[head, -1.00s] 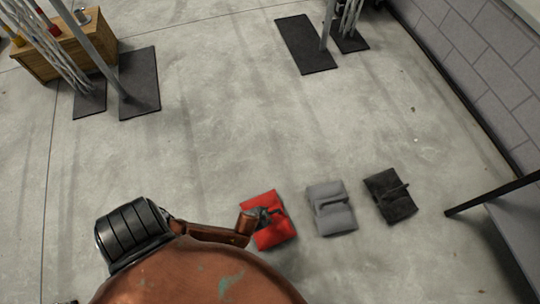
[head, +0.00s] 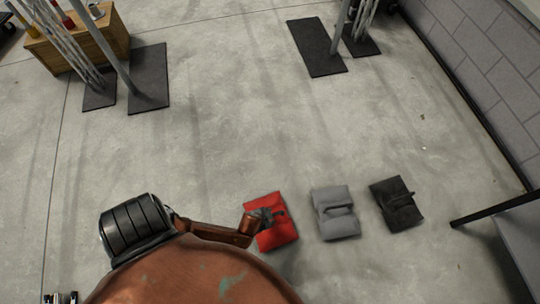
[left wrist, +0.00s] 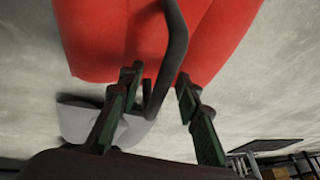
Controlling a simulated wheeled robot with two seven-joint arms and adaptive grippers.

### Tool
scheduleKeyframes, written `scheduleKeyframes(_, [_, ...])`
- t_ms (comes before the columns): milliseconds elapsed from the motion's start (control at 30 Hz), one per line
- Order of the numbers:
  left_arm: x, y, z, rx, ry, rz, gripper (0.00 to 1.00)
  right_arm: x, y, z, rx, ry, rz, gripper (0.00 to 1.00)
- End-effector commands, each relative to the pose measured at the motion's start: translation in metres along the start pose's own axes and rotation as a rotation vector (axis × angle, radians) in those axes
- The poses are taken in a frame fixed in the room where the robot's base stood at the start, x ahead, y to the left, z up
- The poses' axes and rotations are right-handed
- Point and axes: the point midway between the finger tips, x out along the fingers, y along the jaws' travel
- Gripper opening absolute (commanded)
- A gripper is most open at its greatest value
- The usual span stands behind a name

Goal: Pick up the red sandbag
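The red sandbag (head: 271,233) lies on the concrete floor at lower centre in the head view, leftmost of three bags. My left gripper (head: 265,214) is over it and hides part of its top. In the left wrist view the red sandbag (left wrist: 100,38) fills the top, with its dark strap handle (left wrist: 178,45) hanging down between the fingers. My left gripper (left wrist: 158,78) shows there with its two green-and-black fingers apart on either side of the strap. It is open, not closed on the strap. My right gripper is not in view.
A grey sandbag (head: 338,226) and a black sandbag (head: 402,216) lie to the right of the red one. A table (head: 518,232) stands at the right edge beside the block wall (head: 483,65). Stands on dark mats and a wooden box (head: 85,45) are farther back. The middle floor is clear.

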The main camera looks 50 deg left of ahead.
Motion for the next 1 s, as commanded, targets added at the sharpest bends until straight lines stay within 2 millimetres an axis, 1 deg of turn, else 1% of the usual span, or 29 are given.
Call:
scheduleKeyframes(200, [0.0, 0.0003, 0.0001, 0.0, 0.0, 0.0, 0.31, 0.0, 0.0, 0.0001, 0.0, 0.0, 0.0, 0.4])
scheduleKeyframes(667, [-0.0001, 0.0007, 0.0, 0.0, 0.0, 0.001, 0.0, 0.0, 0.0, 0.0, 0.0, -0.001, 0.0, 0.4])
scheduleKeyframes(1000, [-0.0002, 0.0017, -0.0001, 0.0, 0.0, 0.002, 0.0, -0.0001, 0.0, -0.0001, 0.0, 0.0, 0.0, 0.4])
